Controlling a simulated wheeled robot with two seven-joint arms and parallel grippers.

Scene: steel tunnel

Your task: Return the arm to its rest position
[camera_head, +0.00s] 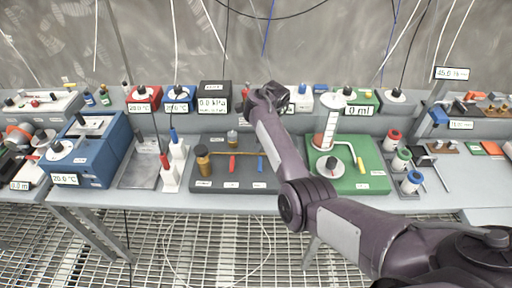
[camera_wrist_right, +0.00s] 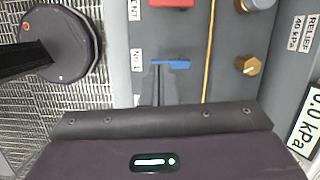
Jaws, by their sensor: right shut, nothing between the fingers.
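My right arm (camera_head: 288,165) comes in from the lower right of the head view and reaches up over the bench. Its wrist end (camera_head: 266,96) is in front of the back shelf, and its fingers are hard to make out there. In the right wrist view my right gripper (camera_wrist_right: 158,84) is shut and empty. Its narrow dark fingers appear close to a blue handle (camera_wrist_right: 171,65) on a grey panel; I cannot tell whether they touch. My left gripper is in neither view.
The dark grey panel (camera_head: 215,187) with a brass cylinder (camera_head: 203,160) and a red handle (camera_head: 232,163) is left of the arm. A green board (camera_head: 345,184) with a glass column (camera_head: 328,122) stands close to its right. Open grating floor (camera_head: 200,245) lies in front.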

